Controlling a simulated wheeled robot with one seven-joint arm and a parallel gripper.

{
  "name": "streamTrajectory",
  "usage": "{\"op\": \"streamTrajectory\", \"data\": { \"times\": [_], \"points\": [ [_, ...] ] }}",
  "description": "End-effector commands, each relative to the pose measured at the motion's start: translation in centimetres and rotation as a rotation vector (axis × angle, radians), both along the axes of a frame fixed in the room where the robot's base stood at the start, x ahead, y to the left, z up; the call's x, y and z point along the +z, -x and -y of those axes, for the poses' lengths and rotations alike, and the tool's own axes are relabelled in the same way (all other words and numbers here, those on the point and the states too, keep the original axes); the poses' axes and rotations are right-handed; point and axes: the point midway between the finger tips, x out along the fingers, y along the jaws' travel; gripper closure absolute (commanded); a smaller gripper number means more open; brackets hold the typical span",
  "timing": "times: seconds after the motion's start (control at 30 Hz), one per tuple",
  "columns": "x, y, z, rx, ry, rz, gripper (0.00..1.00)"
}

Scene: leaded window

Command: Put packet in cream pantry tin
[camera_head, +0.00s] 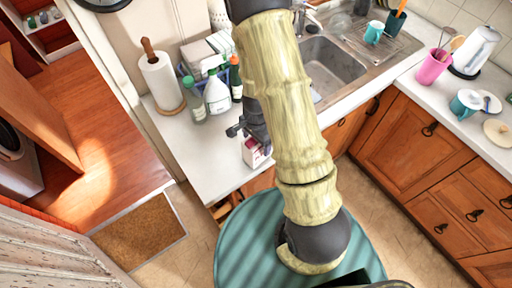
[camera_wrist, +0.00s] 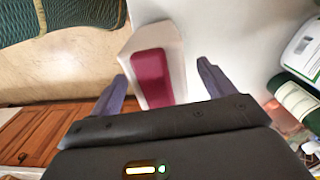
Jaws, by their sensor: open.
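The packet (camera_head: 254,153) is a small white box with a crimson panel, near the front edge of the white counter beside the sink. In the wrist view the packet (camera_wrist: 152,75) shows large between the two fingers. My gripper (camera_wrist: 161,72) is open, with one finger towards each side of the packet; I cannot tell whether either finger touches it. In the head view my gripper (camera_head: 243,130) is dark and partly hidden by my arm. I cannot make out a cream pantry tin for certain; a round cream lid-like thing (camera_head: 498,132) lies on the right counter.
Left of my arm stand a green-labelled bottle (camera_head: 217,94), another bottle (camera_head: 195,108) and a paper towel roll (camera_head: 160,80). The sink (camera_head: 335,68) is behind. A pink cup (camera_head: 434,66) and a teal pot (camera_head: 465,104) stand on the right counter. The counter's front left is bare.

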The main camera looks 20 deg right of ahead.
Motion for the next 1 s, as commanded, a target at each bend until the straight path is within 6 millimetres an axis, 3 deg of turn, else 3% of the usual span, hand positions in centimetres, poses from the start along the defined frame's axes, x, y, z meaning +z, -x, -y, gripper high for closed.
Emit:
{"op": "streamTrajectory", "data": {
  "times": [0.13, 0.5, 0.77, 1.0],
  "points": [
    [0.0, 0.0, 0.0, 0.0, 0.0, 0.0, 0.18],
    [0.1, 0.0, 0.0, 0.0, 0.0, 0.001, 0.89],
    [0.3, -0.1, 0.0, 0.001, 0.0, 0.002, 0.89],
    [2.4, -0.1, 0.0, 0.004, 0.001, 0.005, 0.89]
  ]
}}
